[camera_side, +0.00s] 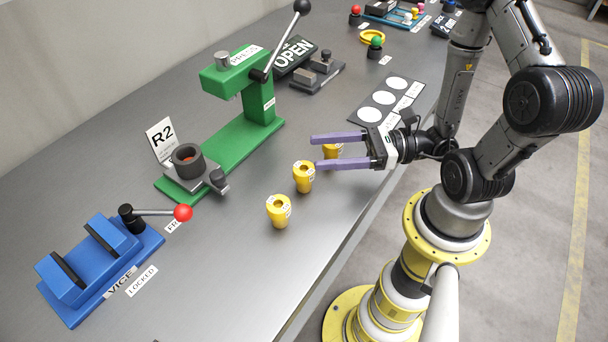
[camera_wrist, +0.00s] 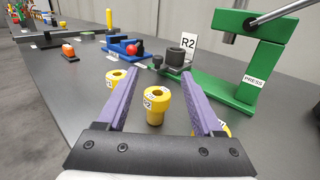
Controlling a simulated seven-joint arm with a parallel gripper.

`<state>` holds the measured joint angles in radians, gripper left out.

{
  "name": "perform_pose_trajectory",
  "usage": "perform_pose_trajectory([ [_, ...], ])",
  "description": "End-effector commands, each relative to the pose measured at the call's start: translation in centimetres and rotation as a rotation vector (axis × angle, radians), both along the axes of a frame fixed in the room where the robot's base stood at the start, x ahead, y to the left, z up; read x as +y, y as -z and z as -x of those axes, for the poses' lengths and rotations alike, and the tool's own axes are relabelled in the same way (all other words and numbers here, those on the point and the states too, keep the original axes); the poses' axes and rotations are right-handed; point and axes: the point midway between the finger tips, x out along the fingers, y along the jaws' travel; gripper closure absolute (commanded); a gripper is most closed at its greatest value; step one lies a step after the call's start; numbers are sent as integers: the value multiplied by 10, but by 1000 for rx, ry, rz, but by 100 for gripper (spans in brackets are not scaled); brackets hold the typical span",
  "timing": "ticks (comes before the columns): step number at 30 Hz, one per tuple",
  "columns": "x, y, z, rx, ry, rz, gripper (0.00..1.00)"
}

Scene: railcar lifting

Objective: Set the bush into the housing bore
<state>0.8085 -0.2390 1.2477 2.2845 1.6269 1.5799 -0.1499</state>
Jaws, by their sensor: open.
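Three yellow flanged bushes stand upright in a row on the bench: a near one (camera_side: 279,213), a middle one (camera_side: 303,178) and a far one (camera_side: 333,151) partly hidden by my gripper. Each has a small white label; the middle bush (camera_wrist: 155,107) seems to read R2 in the wrist view. My gripper (camera_side: 315,152) has two purple fingers, spread and empty. In the wrist view the middle bush shows between the fingers, apart from them. The housing (camera_side: 188,162), a dark cylinder with an open bore, sits on a grey block beside the R2 sign (camera_side: 162,138).
The green press (camera_side: 236,85) stands behind the housing, on the same green base. A blue vice (camera_side: 95,262) with a red-knobbed lever is at front left. A grey plate with white discs (camera_side: 384,98) lies by the bench edge. Bare bench lies between bushes and housing.

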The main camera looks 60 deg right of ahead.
Motion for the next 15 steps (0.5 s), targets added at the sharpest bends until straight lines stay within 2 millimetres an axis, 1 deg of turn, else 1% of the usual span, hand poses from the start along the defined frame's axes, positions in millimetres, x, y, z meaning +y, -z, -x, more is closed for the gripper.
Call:
perform_pose_trajectory([
  [1, 0, 12, 0, 4, 0, -5, 32],
  [3, 0, 25, 0, 3, 0, -3, 32],
  [6, 0, 38, 0, 1, 0, -1, 32],
  [10, 0, 47, 0, -1, -1, 1, 32],
  [15, 5, 49, -5, 0, -6, 3, 32],
])
